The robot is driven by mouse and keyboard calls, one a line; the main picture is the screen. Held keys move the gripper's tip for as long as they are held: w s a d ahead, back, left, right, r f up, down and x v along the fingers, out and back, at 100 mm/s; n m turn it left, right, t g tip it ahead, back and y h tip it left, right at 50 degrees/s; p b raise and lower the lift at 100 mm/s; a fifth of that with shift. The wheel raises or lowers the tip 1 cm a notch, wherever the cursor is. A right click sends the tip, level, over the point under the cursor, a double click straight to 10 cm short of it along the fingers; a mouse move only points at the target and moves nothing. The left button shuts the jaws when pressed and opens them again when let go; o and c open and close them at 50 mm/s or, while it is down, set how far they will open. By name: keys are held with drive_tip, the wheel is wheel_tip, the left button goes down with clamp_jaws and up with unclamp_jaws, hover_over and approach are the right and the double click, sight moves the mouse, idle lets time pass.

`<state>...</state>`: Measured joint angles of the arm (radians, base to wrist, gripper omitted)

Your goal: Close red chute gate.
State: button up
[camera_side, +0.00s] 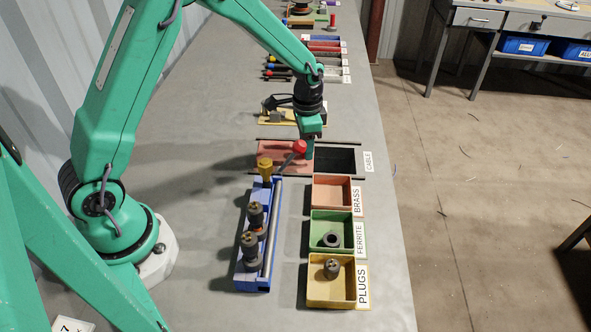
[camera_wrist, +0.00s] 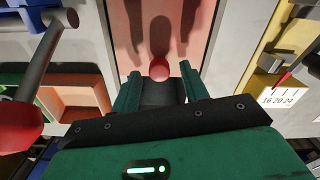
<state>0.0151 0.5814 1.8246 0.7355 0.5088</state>
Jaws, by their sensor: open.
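The red chute gate (camera_side: 272,158) is a flat red panel at the left part of the chute. To its right the dark chute opening (camera_side: 337,160) beside the CABLE label is uncovered. In the wrist view the gate (camera_wrist: 142,22) fills the top middle, with shadows on it. Its red knob (camera_wrist: 159,68) stands at the gate's near edge, by the dark opening (camera_wrist: 162,92). My gripper (camera_side: 308,153) is low over the gate's right end. In the wrist view my gripper (camera_wrist: 160,73) is open, its fingertips on either side of the knob; I cannot tell whether they touch it.
A red-balled lever (camera_side: 298,147) sticks up from the blue fixture (camera_side: 248,270), close to my gripper; its ball (camera_wrist: 18,126) looms at left. BRASS (camera_side: 331,205), FERRITE (camera_side: 318,244) and PLUGS (camera_side: 325,299) bins stand in front. A yellow fixture (camera_side: 272,118) lies behind.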

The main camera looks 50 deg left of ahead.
drive_tip(key=shift+f, duration=0.2)
drive_tip(key=shift+c, duration=0.3)
clamp_jaws()
drive_tip(key=shift+w+d+r, duration=0.1)
drive_tip(key=shift+w+d, duration=4.35)
drive_tip(key=shift+w, duration=0.05)
drive_tip(key=shift+o, duration=0.3)
unclamp_jaws()
drive_tip(key=shift+s, duration=0.1)
